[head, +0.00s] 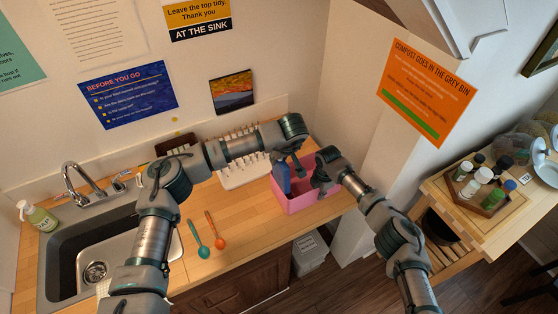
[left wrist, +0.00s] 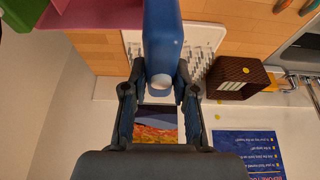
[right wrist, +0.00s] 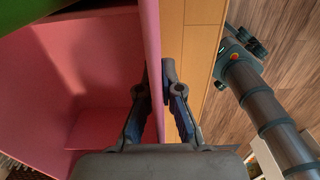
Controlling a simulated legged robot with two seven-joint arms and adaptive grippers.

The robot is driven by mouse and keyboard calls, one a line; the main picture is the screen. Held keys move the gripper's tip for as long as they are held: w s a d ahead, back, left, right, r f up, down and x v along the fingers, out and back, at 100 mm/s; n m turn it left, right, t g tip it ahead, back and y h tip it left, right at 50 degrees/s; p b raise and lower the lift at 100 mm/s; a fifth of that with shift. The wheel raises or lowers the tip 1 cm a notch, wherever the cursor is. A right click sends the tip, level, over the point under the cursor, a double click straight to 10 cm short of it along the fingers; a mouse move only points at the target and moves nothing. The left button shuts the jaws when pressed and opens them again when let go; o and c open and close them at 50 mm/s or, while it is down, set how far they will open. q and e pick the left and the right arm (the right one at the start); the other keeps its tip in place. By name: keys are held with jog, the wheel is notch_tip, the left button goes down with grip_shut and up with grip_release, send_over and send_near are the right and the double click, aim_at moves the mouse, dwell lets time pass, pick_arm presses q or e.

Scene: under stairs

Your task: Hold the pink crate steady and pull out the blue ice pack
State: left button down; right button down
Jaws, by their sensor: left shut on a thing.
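The pink crate (head: 299,203) stands on the wooden counter near its right end. The blue ice pack (head: 282,178) is upright at the crate's left back part; I cannot tell whether its lower end is inside or clear of the rim. My left gripper (head: 289,163) is shut on the ice pack's upper end, which shows between the fingers in the left wrist view (left wrist: 162,45). My right gripper (head: 322,184) is at the crate's right side.
A white drying rack (head: 243,174) stands behind, left of the crate. A teal spoon (head: 197,243) and an orange spoon (head: 216,236) lie left on the counter, beside the sink (head: 72,270). A grey bin (head: 309,253) stands below the counter's edge.

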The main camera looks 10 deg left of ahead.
jog(key=c, duration=1.2)
grip_release()
jog(key=shift+c, duration=0.2)
notch_tip(320, 180, up, 12)
